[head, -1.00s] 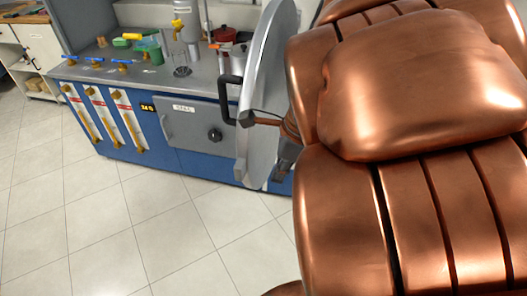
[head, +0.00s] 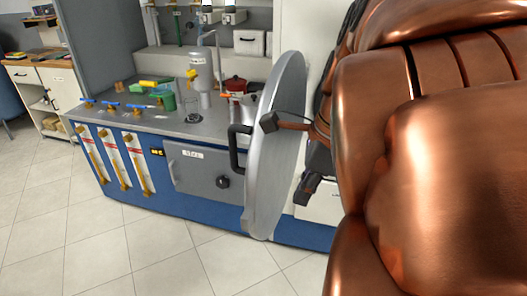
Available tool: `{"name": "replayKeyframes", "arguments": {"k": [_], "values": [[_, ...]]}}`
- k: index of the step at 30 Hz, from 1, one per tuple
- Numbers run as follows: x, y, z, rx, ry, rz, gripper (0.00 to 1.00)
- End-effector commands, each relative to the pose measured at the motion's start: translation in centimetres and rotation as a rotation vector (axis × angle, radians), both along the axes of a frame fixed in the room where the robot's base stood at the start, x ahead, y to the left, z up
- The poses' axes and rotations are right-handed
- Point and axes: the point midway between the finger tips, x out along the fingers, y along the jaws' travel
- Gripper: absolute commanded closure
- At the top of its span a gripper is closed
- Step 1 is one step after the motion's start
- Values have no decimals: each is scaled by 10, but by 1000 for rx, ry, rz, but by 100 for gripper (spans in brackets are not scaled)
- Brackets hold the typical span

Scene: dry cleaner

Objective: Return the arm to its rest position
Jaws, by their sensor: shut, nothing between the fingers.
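My copper-coloured arm (head: 450,170) fills the right side of the head view, bent and close to the camera. Beyond it, at its left edge, my gripper (head: 272,122) shows only in part, as small dark pieces in front of a large grey round disc. Its fingers are shut with nothing visible between them. The rest of the gripper and wrist is hidden behind the arm. I cannot tell whether the gripper touches the disc.
The grey disc (head: 283,150) with a black handle (head: 239,148) stands upright before a blue-fronted counter (head: 180,203). A wooden-topped cabinet (head: 45,85) stands far left. The tiled floor (head: 60,240) is clear at lower left.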

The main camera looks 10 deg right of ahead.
Motion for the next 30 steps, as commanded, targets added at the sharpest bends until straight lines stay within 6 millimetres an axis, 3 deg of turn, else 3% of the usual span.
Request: {"name": "replayKeyframes", "arguments": {"k": [4,8,24,30], "values": [[-7,-1,-3,-8,-5,67,100],[-24,-3,-20,-30,-13,260,100],[-118,-17,-120,-100,-45,1565,100],[-136,-20,-140,-89,-52,1899,100]]}}
